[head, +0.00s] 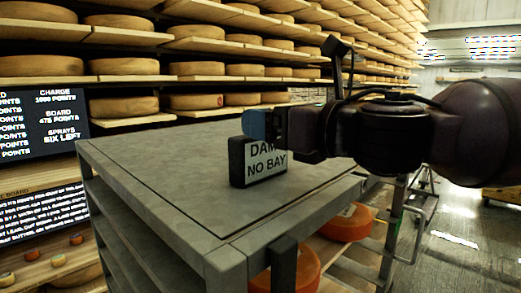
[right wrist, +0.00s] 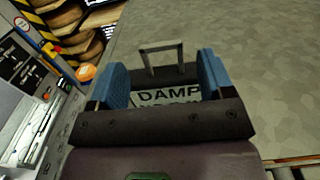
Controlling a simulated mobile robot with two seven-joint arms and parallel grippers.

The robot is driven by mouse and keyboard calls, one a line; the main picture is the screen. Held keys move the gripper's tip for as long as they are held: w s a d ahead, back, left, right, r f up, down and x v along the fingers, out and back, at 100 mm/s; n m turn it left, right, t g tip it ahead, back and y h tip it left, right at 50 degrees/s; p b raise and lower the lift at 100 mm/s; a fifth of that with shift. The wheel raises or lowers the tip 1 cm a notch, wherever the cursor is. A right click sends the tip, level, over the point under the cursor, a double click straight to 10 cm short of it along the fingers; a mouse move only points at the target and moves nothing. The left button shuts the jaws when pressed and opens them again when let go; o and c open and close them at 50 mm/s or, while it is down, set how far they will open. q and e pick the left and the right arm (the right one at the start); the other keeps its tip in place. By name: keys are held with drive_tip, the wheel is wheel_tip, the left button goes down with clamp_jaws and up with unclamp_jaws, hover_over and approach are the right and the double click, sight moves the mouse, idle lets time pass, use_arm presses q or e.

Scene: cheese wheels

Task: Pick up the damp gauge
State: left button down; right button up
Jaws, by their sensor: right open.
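The damp gauge is a dark upright block (head: 236,165) with a white face lettered "DAM…" and "NO BAY". It stands on the grey cart top (head: 160,160). My right gripper (head: 262,125) is at its top edge, with blue pads, and covers part of the lettering. In the right wrist view, the blue-padded fingers of my right gripper (right wrist: 163,72) are apart, with the gauge's "DAMP" face (right wrist: 168,96) between them. A metal loop shows just beyond the face. Contact with the pads cannot be told. My left gripper is not in view.
Shelves of cheese wheels (head: 120,67) rise behind the cart. A dark points board (head: 40,110) stands at left. Orange wheels (head: 347,224) sit on the cart's lower level. The cart top around the gauge is bare. Open floor (head: 455,225) lies at right.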

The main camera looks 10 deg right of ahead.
drive_tip(key=x, duration=0.3)
drive_tip(key=shift+w+f+p, duration=0.15)
drive_tip(key=shift+w+p, duration=0.1)
drive_tip(key=shift+p, duration=0.1)
drive_tip(key=c, duration=1.3)
